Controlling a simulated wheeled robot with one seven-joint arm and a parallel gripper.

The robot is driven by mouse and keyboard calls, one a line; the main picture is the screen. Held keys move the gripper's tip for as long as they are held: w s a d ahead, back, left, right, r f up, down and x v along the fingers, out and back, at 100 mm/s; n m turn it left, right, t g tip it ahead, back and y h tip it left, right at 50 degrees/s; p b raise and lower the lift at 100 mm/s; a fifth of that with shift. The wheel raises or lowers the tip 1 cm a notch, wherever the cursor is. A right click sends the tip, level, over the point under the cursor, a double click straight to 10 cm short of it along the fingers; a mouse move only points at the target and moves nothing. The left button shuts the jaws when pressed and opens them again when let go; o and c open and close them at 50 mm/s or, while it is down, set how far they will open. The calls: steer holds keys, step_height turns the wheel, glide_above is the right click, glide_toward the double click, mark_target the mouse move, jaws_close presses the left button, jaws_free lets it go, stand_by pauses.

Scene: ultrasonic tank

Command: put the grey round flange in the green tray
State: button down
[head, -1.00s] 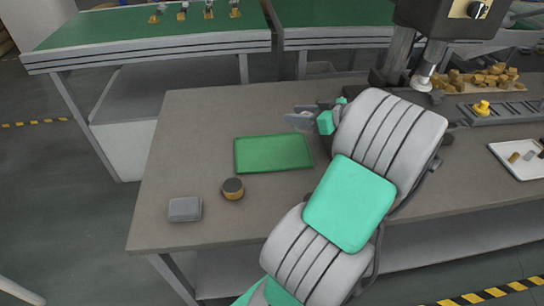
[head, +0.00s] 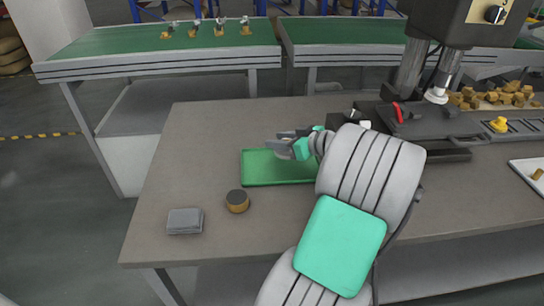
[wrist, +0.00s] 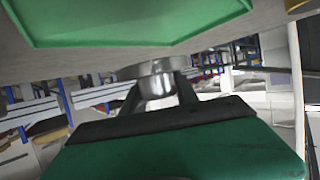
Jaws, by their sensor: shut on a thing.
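The green tray (head: 262,175) lies flat on the grey-brown table; my arm hides its right end in the head view. In the wrist view the tray (wrist: 120,25) fills the top. My gripper (head: 281,142) is over the tray's back edge in the head view, its fingers pointing left. It is shut on the grey round flange (head: 284,151), which is partly hidden by the fingers. In the wrist view the shiny flange (wrist: 156,80) sits between the dark fingertips, apart from the tray. The height above the tray is hard to tell.
A dark-topped, brass-sided cylinder (head: 237,202) and a grey box (head: 185,221) stand on the table, in front of the tray. A press (head: 440,50) stands at the back right. A white tray (head: 530,176) lies at far right.

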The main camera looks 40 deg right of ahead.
mark_target(273, 160)
steer(key=shift+w+a+f, duration=0.25)
steer(key=shift+w+f, duration=0.1)
steer(key=shift+f, duration=0.15)
steer(key=shift+w+a+f, duration=0.2)
steer(key=shift+w+f, duration=0.1)
steer(key=shift+f, duration=0.15)
steer(key=shift+w+a+f, duration=0.1)
steer(key=shift+w+f, duration=0.05)
steer(key=shift+f, duration=0.75)
steer(key=shift+w+f, duration=0.1)
steer(key=shift+f, duration=0.8)
steer(key=shift+f, duration=0.1)
steer(key=c, duration=0.9)
jaws_free()
steer(key=shift+c, duration=0.2)
steer(key=shift+s, duration=0.25)
steer(key=v, duration=1.1)
steer(key=shift+s+r, duration=0.25)
steer(key=shift+r, duration=0.05)
